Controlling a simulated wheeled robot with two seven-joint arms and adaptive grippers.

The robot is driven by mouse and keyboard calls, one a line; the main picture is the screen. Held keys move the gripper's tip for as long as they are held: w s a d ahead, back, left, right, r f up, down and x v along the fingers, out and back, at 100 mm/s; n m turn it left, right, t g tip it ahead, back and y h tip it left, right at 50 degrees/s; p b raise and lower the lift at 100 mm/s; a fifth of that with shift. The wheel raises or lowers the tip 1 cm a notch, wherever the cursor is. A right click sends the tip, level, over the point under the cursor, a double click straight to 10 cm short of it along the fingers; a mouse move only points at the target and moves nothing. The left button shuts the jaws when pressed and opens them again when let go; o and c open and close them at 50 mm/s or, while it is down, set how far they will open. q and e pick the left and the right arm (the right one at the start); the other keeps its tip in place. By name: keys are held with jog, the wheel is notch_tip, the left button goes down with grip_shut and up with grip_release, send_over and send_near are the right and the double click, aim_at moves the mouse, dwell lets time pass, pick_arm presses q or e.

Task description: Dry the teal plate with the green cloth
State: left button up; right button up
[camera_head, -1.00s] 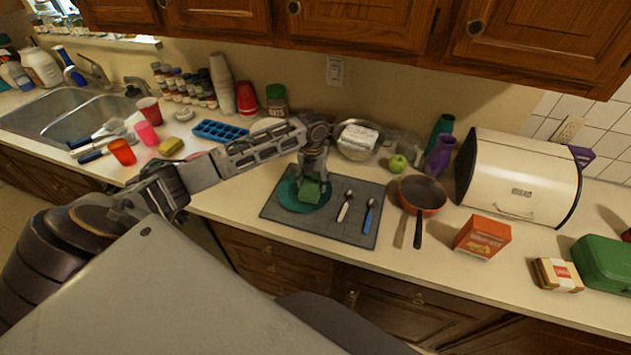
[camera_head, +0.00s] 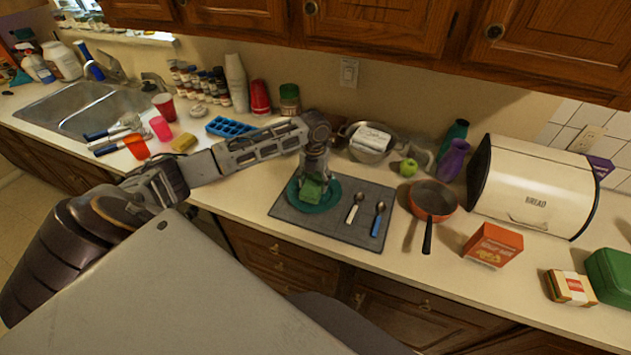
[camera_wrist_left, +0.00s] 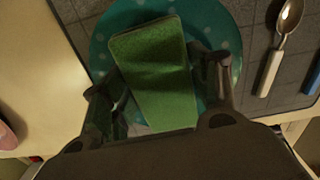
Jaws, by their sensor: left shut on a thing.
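The teal plate (camera_head: 331,201) lies on a dark grey mat (camera_head: 290,214) on the counter. In the left wrist view the plate (camera_wrist_left: 112,22) shows pale dots. The green cloth (camera_head: 311,191) is a folded block over the middle of the plate; in the left wrist view the cloth (camera_wrist_left: 152,65) lies between the fingers. My left gripper (camera_head: 314,178) points down and is shut on the cloth; it also shows in the left wrist view (camera_wrist_left: 160,90). Whether the cloth's underside touches the plate all over is hidden. My right gripper is not in view.
Two spoons, one white-handled (camera_head: 354,209) and one blue-handled (camera_head: 378,221), lie right of the plate. A frying pan (camera_head: 432,197), an orange box (camera_head: 492,245) and a bread box (camera_head: 535,190) stand further right. A metal bowl (camera_head: 368,150) stands behind the mat.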

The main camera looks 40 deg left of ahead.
aim_at(305, 181)
pick_arm(q)
jog(key=shift+s+a, duration=0.4)
jog(key=shift+a, duration=0.35)
jog(key=shift+s+a, duration=0.4)
jog(key=shift+a, duration=0.3)
jog(key=shift+f, duration=0.1)
jog(key=shift+w+d, duration=0.4)
jog(key=shift+d, duration=0.4)
jog(key=shift+w+d, duration=0.35)
jog(key=shift+d, duration=0.5)
jog(key=shift+w+d, duration=0.4)
jog(key=shift+d, duration=0.45)
jog(key=shift+w+d, duration=0.35)
jog(key=shift+d, duration=0.45)
jog(key=shift+a, duration=0.1)
jog(key=shift+s+a, duration=0.55)
jog(key=shift+a, duration=0.15)
jog(key=shift+s+a, duration=0.5)
jog(key=shift+a, duration=0.2)
